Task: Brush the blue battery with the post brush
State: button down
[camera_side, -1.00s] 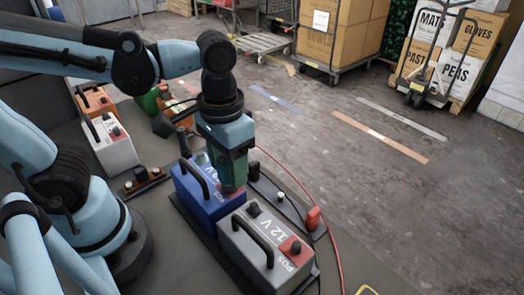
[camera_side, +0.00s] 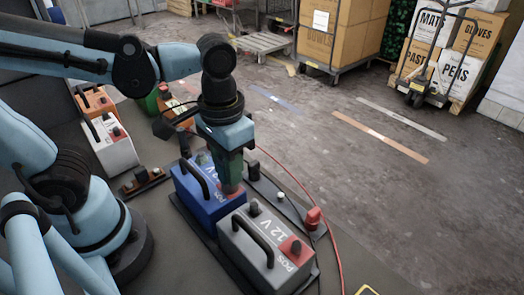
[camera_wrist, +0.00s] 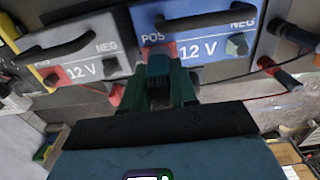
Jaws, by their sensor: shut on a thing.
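My gripper (camera_side: 231,180) points down over the POS corner. In the wrist view its green fingers (camera_wrist: 159,92) are shut on a small dark teal piece, seemingly the post brush (camera_wrist: 158,66). Its lower end is at the POS post, which is hidden; I cannot tell whether they touch.
The grey battery (camera_side: 250,262) stands close beside the blue one, at lower right. A red clamp (camera_side: 313,217) and a red cable (camera_side: 335,245) lie right of them. A white battery (camera_side: 112,150) and an orange one (camera_side: 96,101) stand back left. The floor at right is open.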

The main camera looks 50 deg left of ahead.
jog(key=shift+r, duration=0.15)
jog(key=shift+r, duration=1.85)
jog(key=s+d+r, duration=0.7)
jog(key=s+r, duration=0.2)
jog(key=r, duration=0.2)
jog(key=shift+d, duration=0.15)
